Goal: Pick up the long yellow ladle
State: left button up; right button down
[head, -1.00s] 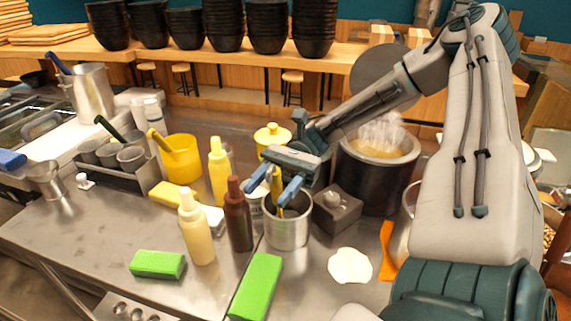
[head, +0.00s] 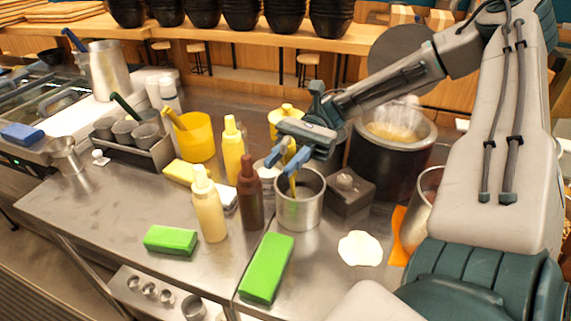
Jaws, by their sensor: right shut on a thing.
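The long yellow ladle (head: 293,185) stands in a steel pot (head: 300,212) right of the brown bottle, with its lower end hidden inside the pot. My right gripper (head: 284,160) is above the pot's rim, shut on the ladle's handle. The ladle's bowl is out of sight. My left gripper is not in the picture.
A brown bottle (head: 250,195) and a cream bottle (head: 209,208) stand left of the pot. A grey box (head: 349,195) and a big dark cooker (head: 385,160) stand to its right. Green sponges (head: 266,268) lie in front.

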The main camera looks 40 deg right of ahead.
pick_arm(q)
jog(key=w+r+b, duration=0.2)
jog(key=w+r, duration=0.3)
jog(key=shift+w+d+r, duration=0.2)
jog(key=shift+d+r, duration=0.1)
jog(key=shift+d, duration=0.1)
pick_arm(e)
notch_tip(320, 180, up, 17)
jog(key=shift+f, duration=0.2)
